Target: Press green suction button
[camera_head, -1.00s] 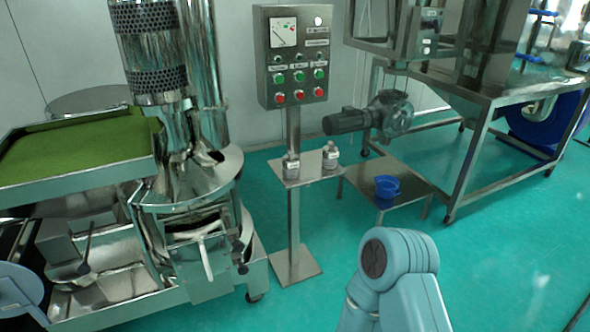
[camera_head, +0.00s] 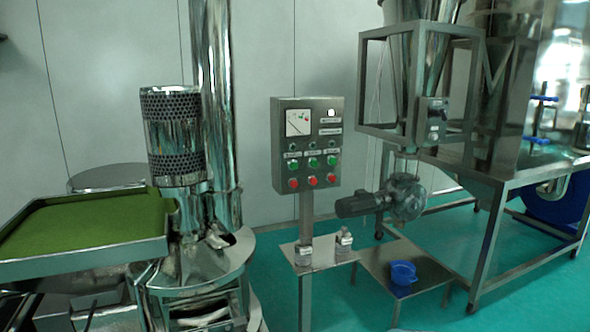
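A grey metal control panel (camera_head: 307,143) stands upright on a post near the middle of the head view. It carries a dial meter at its upper left and a row of green buttons (camera_head: 312,162) above a row of red buttons (camera_head: 313,181). Small labels sit above the green buttons, but they are too small to read, so I cannot tell which one is for suction. Neither of my grippers shows in the head view.
A metal sieve machine with a tray of green powder (camera_head: 84,226) stands at the left. A low table with a blue cup (camera_head: 403,273) and a motor (camera_head: 362,204) are at the right.

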